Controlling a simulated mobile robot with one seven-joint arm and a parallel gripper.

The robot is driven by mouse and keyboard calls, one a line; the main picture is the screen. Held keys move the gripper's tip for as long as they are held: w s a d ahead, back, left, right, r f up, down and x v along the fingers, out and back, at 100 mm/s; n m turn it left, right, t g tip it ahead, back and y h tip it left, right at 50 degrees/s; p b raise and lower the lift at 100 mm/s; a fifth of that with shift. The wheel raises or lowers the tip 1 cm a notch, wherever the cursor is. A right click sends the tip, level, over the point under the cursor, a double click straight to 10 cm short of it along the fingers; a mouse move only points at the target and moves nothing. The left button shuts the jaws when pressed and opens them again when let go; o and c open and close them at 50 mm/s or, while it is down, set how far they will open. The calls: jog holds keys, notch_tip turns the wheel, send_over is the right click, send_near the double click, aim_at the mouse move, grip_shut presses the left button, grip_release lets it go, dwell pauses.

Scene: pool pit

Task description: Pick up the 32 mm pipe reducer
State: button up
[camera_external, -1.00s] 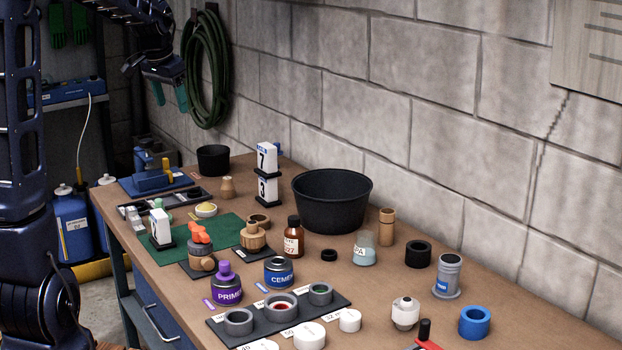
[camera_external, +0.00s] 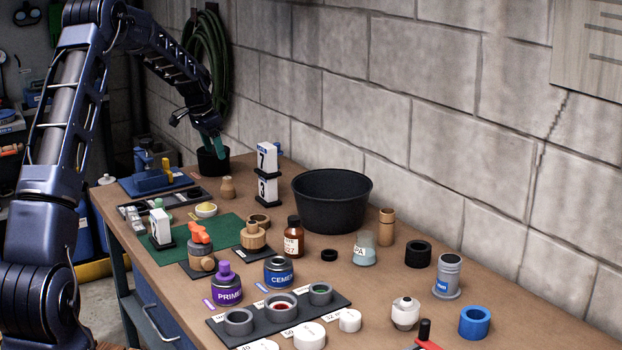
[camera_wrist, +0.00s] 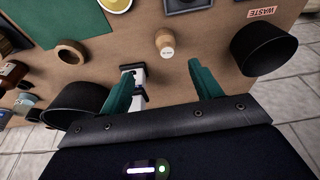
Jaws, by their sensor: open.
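A black tray (camera_external: 258,333) with grey ring fittings stands at the front of the bench in the external view. The grey fitting (camera_external: 320,294) at its right end, with a green inside, sits behind a label reading 32; I take it as the pipe reducer, though the print is small. White caps (camera_external: 349,320) stand in front of the tray. My gripper (camera_external: 217,150) is at the bench's far end, above the black pot, well away from the tray. In the wrist view its teal fingers (camera_wrist: 162,88) are spread and empty. The tray is not recognisable there.
A large black tub (camera_external: 332,203) stands by the wall. Number blocks (camera_external: 266,172) stand near the far end. Primer (camera_external: 227,291) and cement (camera_external: 279,272) cans stand behind the tray. A black pot (camera_wrist: 262,45) shows at right in the wrist view, by a WASTE label.

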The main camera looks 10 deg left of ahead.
aim_at(223, 178)
jog(key=x, duration=0.3)
jog(key=w+x, duration=0.1)
jog(key=x, duration=0.5)
jog(key=shift+w+a+f, duration=0.15)
jog(key=shift+w+a, duration=0.05)
jog(key=shift+w, duration=0.15)
jog(key=shift+d+x, duration=0.15)
jog(key=shift+x, duration=1.1)
jog(key=shift+d+x, duration=0.15)
jog(key=shift+x, duration=1.1)
jog(key=c, duration=1.1)
